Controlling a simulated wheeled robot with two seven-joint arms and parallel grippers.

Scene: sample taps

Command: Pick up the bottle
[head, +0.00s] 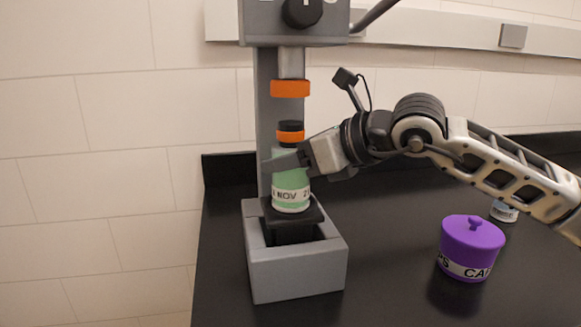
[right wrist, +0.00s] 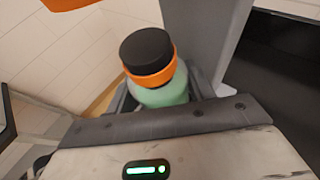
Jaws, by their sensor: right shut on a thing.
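The bottle (head: 291,190) is green with an orange collar, a black cap and a white label reading "NOV 2". It stands upright on the black platform of the grey tap stand (head: 296,275), under the orange-ringed spout (head: 290,88). My right gripper (head: 290,160) reaches in from the right and is shut on the bottle's upper body. In the right wrist view the bottle's black cap (right wrist: 147,46) and orange collar show beyond the gripper body; the fingertips are mostly hidden. My left gripper is not in view.
A purple lidded pot (head: 469,250) stands on the black counter (head: 390,290) at the right. A small white-labelled container (head: 503,211) sits behind it, partly hidden by my right arm. A tiled wall is behind. The counter between stand and pot is clear.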

